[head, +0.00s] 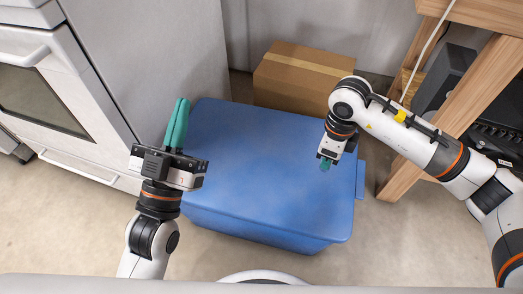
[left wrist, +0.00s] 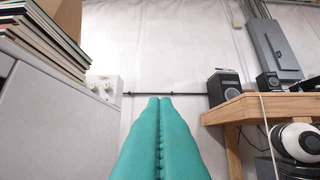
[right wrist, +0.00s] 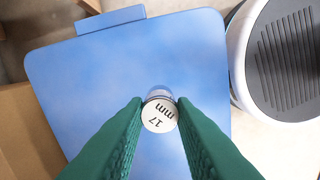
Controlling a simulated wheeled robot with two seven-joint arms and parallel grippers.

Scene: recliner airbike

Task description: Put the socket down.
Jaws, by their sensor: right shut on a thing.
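The socket (right wrist: 159,115) is a small round metal piece with a pale end marked "17 mm" in the right wrist view. My right gripper (head: 325,165) is shut on it, with a green finger on each side. The gripper points down over the right part of the blue bin's lid (head: 255,150); the gap between socket and lid is hard to tell. The socket is hidden in the head view. My left gripper (head: 177,122) is shut and empty, its two fingers together, above the left edge of the bin. Its closed fingers (left wrist: 160,140) also show in the left wrist view.
A cardboard box (head: 300,75) stands behind the bin. A white oven and cabinet (head: 60,100) stand at the left. A wooden bench (head: 400,160) with dark equipment is at the right. The bin lid is otherwise bare.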

